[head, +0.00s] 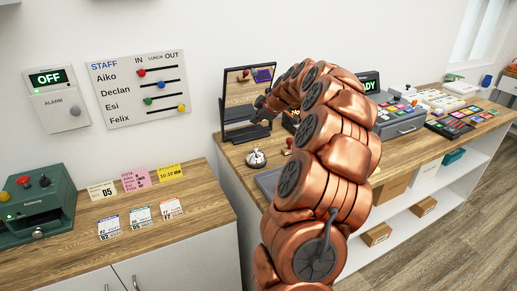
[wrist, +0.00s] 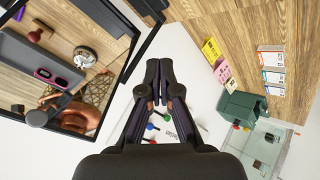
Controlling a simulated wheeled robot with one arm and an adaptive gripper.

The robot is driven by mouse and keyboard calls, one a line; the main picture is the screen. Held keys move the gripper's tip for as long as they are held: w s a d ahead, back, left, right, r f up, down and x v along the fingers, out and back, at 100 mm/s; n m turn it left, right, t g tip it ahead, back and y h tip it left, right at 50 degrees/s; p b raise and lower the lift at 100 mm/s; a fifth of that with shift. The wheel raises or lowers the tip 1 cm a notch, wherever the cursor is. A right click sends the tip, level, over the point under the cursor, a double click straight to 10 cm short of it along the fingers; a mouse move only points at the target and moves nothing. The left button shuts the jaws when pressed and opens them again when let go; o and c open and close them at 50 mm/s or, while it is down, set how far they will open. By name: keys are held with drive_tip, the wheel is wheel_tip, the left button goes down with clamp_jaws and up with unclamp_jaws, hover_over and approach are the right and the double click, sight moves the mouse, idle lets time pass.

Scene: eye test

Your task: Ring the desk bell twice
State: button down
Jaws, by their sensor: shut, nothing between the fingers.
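The desk bell (head: 256,157) is a small silver dome on the wooden counter, below the black-framed mirror in the head view. My gripper (head: 260,104) is a dark shape in front of the mirror, above the bell's level and clearly apart from it; my copper arm partly hides it there. In the wrist view my gripper (wrist: 159,64) has its two dark fingers together with nothing between them. There the bell shows only as a reflection in the mirror (wrist: 133,62) at the left.
A small reddish stamp (head: 288,146) stands right of the bell. The mirror (head: 224,117) stands behind it. A green machine (head: 38,205) and cards (head: 140,216) occupy the left counter. A staff board (head: 138,88) and alarm panel (head: 59,98) hang on the wall.

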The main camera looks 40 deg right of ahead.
drive_tip(key=shift+f, duration=0.1)
drive_tip(key=b, duration=0.1)
hover_over(257, 149)
wheel_tip(257, 149, down, 7)
drive_tip(key=shift+w+f, duration=0.1)
drive_tip(key=shift+f, duration=0.1)
drive_tip(key=shift+f+b, duration=0.65)
drive_tip(key=shift+b, duration=0.25)
drive_tip(key=shift+f+b, duration=0.85)
drive_tip(key=shift+b, duration=0.95)
idle(1.8)
drive_tip(key=shift+r, duration=0.2)
idle(0.3)
drive_tip(key=shift+r+b, duration=0.4)
drive_tip(key=shift+r, duration=0.3)
drive_tip(key=shift+r+b, duration=0.35)
drive_tip(key=shift+r, duration=2.15)
